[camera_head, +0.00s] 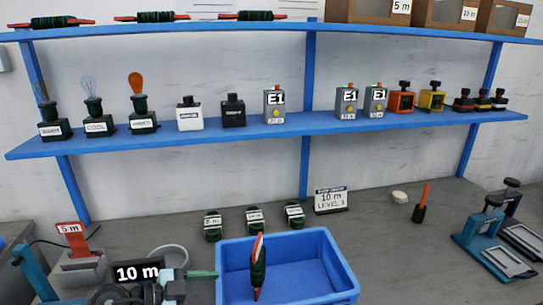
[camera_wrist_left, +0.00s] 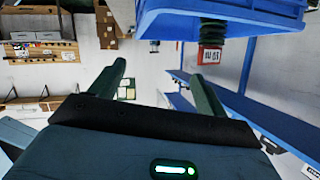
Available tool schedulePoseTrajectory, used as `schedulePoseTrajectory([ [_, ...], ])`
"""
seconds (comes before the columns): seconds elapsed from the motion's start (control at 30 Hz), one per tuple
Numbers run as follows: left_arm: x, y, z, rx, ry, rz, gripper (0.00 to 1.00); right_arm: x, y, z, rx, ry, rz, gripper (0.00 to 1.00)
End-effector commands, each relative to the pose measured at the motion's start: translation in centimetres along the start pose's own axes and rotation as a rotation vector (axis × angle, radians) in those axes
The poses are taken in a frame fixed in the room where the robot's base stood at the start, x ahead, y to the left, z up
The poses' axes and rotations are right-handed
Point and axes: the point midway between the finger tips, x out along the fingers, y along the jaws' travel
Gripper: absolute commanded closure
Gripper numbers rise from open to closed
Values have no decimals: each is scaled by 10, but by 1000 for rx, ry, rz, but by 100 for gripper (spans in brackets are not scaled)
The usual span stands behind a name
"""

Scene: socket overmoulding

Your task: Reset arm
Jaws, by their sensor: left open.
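My left gripper (camera_wrist_left: 158,72) shows in the left wrist view, with two dark green fingers spread wide and nothing between them. Beyond the right finger, a blue shape (camera_wrist_left: 235,12) that looks like the bin crosses the top of that view, with a dark ribbed piece (camera_wrist_left: 212,32) and a red-edged label by it. I cannot clearly pick out this gripper in the head view; a green piece (camera_head: 202,274) at lower left is hard to identify. My right gripper is in neither view.
A blue bin (camera_head: 335,270) holds a green, red-tipped piece (camera_head: 258,268). Equipment with a "10 m" sign (camera_head: 138,272) crowds the left. A blue shelf (camera_head: 200,138) carries lamps, sockets and boxes. Teal presses (camera_head: 480,228) stand at right. Grey bench right of the bin is mostly clear.

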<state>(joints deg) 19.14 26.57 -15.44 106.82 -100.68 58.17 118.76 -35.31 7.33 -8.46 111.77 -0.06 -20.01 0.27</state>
Motion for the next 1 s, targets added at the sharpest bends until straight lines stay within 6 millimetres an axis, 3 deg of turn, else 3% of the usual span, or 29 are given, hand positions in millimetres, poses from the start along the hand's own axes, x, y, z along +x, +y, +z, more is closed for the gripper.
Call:
schedulePoseTrajectory([
  [0.1, -1, 5, -34, 38, 223, -128, 24, 0, 0, 0, 0, 0, 0, 1],
  [0.23, -17, -2, -61, 42, 406, -328, 24, 0, 0, 0, 0, 0, 0, 1],
  [0.33, -36, -10, -69, 14, 491, -508, 24, 0, 0, 0, 0, 0, 0, 1],
  [0.47, -65, -21, -61, -62, 519, -751, 24, 0, 0, 0, 1, 0, 0, 1],
  [0.63, -101, -25, -22, -218, 409, -1039, 24, 0, 0, 0, 1, 0, 0, 1],
  [0.77, -123, -13, 24, -365, 224, -1197, 24, 0, 0, 0, 1, 0, 0, 1],
  [0.87, -134, 10, 63, -485, 34, -1258, 24, 0, 0, 0, 1, 0, 1, 1],
  [1.0, -142, 59, 113, -652, -268, -1244, 24, 0, 0, 0, 1, 0, 1, 1],
])
